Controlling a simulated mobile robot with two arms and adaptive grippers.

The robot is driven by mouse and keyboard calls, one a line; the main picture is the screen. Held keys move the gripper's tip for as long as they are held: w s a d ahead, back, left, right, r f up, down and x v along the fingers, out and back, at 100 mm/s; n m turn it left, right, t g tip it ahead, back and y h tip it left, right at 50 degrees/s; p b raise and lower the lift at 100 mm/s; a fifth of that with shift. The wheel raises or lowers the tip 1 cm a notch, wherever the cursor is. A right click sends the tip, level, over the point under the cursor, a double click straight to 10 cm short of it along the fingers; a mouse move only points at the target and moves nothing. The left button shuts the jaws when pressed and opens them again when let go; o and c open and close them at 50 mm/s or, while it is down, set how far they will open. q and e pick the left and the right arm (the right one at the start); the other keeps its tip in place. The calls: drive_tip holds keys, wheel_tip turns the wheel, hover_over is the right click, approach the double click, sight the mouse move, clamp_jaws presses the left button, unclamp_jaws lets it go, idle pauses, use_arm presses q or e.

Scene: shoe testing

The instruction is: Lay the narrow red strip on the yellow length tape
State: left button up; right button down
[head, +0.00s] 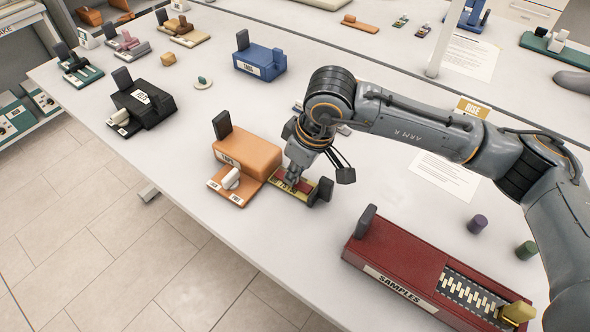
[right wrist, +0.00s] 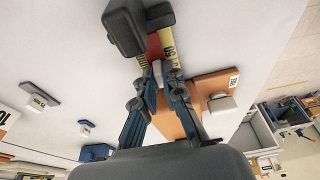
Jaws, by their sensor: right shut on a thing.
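The yellow length tape (head: 311,199) lies on the table beside the orange block, with a dark upright block at its right end. It also shows in the right wrist view (right wrist: 168,42). The narrow red strip (head: 304,185) is over the tape, along its length; it shows as a red patch in the right wrist view (right wrist: 154,46). My right gripper (head: 291,180) points down at the strip's left part, its fingers (right wrist: 157,72) closed together on it. The fingers hide the grip, and I cannot tell whether the strip fully touches the tape. My left gripper is out of view.
The orange block (head: 250,152) with its small front plate (head: 225,194) stands close left of my gripper. A long red samples box (head: 400,255) stands front right. Blue (head: 262,60) and black (head: 148,98) devices stand farther back. The table's front edge is near.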

sight(307, 188)
drive_tip(key=c, duration=1.4)
unclamp_jaws()
drive_tip(key=shift+c, duration=0.2)
drive_tip(key=shift+r+p, duration=0.2)
drive_tip(key=shift+p, duration=0.15)
drive_tip(key=b+v, duration=0.2)
drive_tip(key=v, duration=1)
